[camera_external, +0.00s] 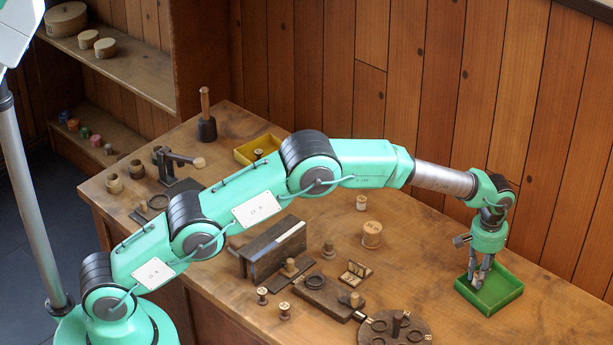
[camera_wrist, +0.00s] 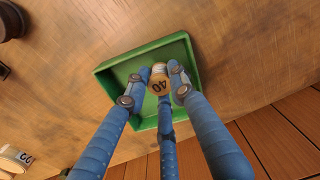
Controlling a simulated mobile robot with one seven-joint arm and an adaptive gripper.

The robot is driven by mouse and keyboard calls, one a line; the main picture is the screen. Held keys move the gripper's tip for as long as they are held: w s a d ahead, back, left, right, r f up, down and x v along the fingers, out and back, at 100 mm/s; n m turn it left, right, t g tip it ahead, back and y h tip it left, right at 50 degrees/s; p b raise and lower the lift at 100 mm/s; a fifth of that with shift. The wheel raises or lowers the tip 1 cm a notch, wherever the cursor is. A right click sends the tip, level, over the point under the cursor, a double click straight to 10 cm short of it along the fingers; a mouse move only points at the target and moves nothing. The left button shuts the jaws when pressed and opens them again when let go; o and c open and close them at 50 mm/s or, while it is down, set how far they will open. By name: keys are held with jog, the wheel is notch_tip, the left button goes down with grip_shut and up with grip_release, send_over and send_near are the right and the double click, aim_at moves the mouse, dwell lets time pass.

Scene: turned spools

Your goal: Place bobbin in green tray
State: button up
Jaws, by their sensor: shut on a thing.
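The green tray (camera_external: 489,303) lies on the right part of the workbench. It also fills the middle of the wrist view (camera_wrist: 112,68). My gripper (camera_external: 480,277) points down over the tray with its fingertips low, within the tray's outline. In the wrist view its blue fingers (camera_wrist: 158,84) are closed around a small pale wooden bobbin (camera_wrist: 160,72) marked 40. The bobbin appears over the tray's inside; I cannot tell if it touches the floor. The fingers mostly hide it in the external view.
A large spool (camera_external: 372,235) and a small one (camera_external: 361,203) stand left of the tray. A round dark rack (camera_external: 394,330) is at the front. A yellow tray (camera_external: 246,152) sits at the back left. Bare bench surrounds the green tray.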

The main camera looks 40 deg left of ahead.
jog(key=shift+f+b, duration=0.3)
jog(key=shift+f, duration=1.15)
jog(key=shift+f, duration=0.1)
jog(key=o, duration=0.8)
jog(key=shift+o, duration=0.2)
notch_tip(320, 180, up, 12)
jog(key=shift+r+p, duration=0.1)
jog(key=shift+p, duration=1.1)
